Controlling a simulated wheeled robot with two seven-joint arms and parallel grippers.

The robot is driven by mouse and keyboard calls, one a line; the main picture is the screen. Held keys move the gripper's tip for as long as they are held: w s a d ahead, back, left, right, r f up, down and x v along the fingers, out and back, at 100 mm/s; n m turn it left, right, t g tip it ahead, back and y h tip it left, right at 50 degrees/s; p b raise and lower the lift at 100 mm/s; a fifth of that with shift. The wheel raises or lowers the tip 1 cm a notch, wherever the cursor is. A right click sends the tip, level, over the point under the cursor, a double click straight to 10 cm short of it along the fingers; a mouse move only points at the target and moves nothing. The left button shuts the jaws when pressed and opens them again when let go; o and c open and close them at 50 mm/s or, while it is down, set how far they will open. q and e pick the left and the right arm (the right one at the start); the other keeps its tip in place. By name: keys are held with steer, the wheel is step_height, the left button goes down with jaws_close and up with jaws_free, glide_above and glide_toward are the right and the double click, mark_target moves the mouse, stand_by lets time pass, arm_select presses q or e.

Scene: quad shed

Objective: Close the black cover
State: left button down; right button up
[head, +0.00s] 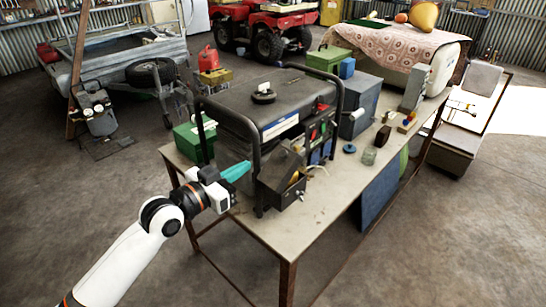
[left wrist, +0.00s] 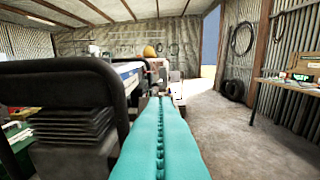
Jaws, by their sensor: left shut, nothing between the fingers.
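The black cover (head: 281,168) is on a small dark box (head: 287,191) at the near end of the generator (head: 268,100). It stands raised and tilted, and something yellow shows in the opening beside it. My left gripper (head: 236,171) has teal fingers pressed together with nothing between them. It is to the left of the cover, beside the generator's black tube frame, and seems apart from the cover. In the left wrist view the teal fingers (left wrist: 160,130) point forward past the frame; I cannot make out the cover clearly there. My right gripper is not in view.
The generator stands on a workbench (head: 335,195). The black frame post (head: 255,175) stands close to my left fingers. Open floor lies in front of the bench.

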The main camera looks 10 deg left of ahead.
arm_select(q)
steer(key=p, duration=0.3)
glide_toward(285, 150)
step_height(285, 150, up, 3)
steer(key=w+d, duration=0.2)
steer(key=shift+w+d+f+b, duration=0.15)
steer(key=shift+w+d+f, duration=0.1)
steer(key=shift+w+f, duration=0.25)
steer(key=shift+w+d+f+b, duration=0.15)
steer(key=shift+w+d+f, duration=0.1)
steer(key=shift+w+f, duration=0.25)
steer(key=shift+w+d+f, duration=0.15)
steer(key=shift+w+f, duration=0.1)
steer(key=shift+f, duration=0.3)
